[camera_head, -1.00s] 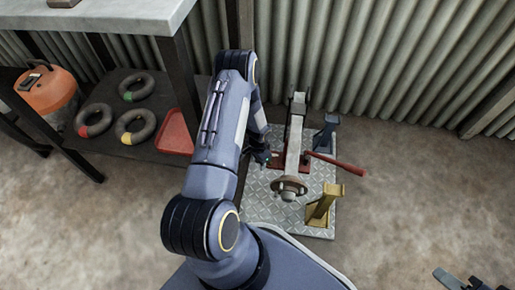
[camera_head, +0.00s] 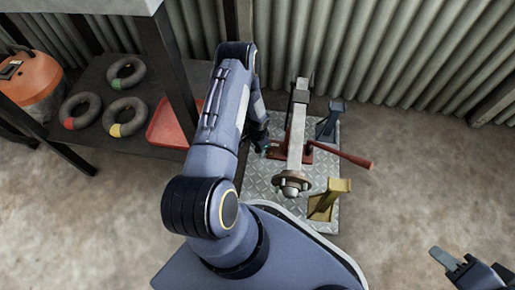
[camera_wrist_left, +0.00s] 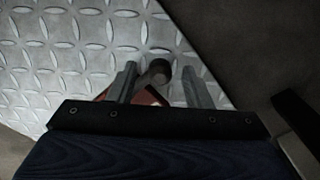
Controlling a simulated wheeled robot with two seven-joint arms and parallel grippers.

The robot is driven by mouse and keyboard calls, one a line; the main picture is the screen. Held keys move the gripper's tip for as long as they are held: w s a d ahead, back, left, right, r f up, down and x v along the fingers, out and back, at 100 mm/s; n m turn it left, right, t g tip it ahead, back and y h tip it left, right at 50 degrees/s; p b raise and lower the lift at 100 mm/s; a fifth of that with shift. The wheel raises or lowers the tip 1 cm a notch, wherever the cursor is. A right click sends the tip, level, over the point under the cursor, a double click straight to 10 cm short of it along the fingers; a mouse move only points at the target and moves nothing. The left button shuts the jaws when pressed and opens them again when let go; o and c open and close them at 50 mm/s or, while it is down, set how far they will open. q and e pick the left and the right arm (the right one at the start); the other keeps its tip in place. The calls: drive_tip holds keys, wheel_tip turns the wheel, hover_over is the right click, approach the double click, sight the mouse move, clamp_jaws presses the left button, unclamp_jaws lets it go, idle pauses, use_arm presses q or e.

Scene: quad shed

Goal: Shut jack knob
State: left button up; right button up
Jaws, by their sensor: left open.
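The red jack (camera_head: 302,153) stands on a diamond-plate base under a grey beam. Its red handle (camera_head: 345,156) sticks out to the right. My left gripper (camera_head: 263,147) is low at the jack's left side, partly hidden by my arm. In the left wrist view its two fingers are open, with a dark round knob (camera_wrist_left: 158,72) between and just beyond them, apparently not gripped. A bit of red jack (camera_wrist_left: 147,97) shows below the knob. My right gripper (camera_head: 446,259) is at the lower right, far from the jack; its opening is unclear.
A yellow stand (camera_head: 324,205) and a blue-grey stand (camera_head: 329,126) stand on the plate (camera_head: 262,187). A shelf at left holds several rings and a red tray (camera_head: 170,128). A corrugated wall (camera_head: 395,50) closes the back. Floor at right is clear.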

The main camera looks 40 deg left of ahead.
use_arm(q)
drive_tip(key=shift+c, duration=0.5)
drive_tip(key=c, duration=0.8)
